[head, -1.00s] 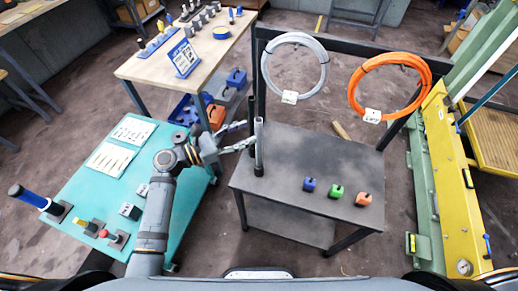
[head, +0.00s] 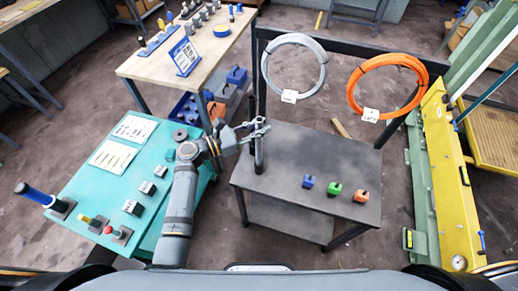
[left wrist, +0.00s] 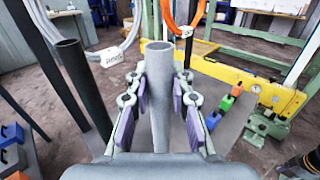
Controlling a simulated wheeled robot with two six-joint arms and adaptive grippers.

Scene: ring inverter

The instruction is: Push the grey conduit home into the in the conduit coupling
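The grey conduit (left wrist: 160,100) stands upright near the left edge of the dark table, and its open top shows in the left wrist view. My left gripper (head: 262,128) is around its upper part. In the left wrist view the two fingers (left wrist: 161,95), with purple pads, lie on either side of the conduit, and the fingertips appear to meet its sides. In the head view the fingers cover part of the conduit. The coupling at its foot is largely hidden, so I cannot tell how deep the conduit sits. My right gripper is not in view.
A dark hollow post (left wrist: 80,85) stands close left of the conduit in the left wrist view. A grey coil (head: 295,68) and an orange coil (head: 388,88) hang behind the dark table (head: 300,155). Blue, green (head: 334,188) and orange blocks sit on its right part.

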